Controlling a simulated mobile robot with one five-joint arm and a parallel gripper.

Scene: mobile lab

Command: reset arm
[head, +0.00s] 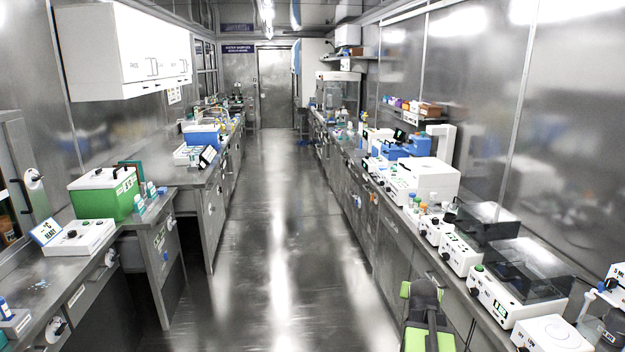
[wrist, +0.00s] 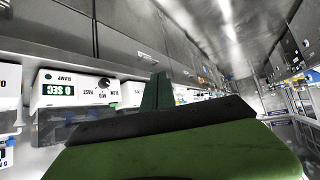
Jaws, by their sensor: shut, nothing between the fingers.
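My arm (head: 428,312), green and black, stands at the lower right of the head view, beside the right-hand counter. I cannot make out its fingertips clearly there. In the wrist view my gripper (wrist: 157,92) shows as dark green fingers rising past a black edge and a broad green body at the bottom. The fingers look closed together, with nothing held. They are clear of the instruments seen behind them.
The right counter (head: 455,285) carries white instruments with dark clear covers (head: 520,268) near my arm. The left counter has a green box (head: 104,193). The aisle floor (head: 275,220) is free up to the far door (head: 275,88). The wrist view appears upside down.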

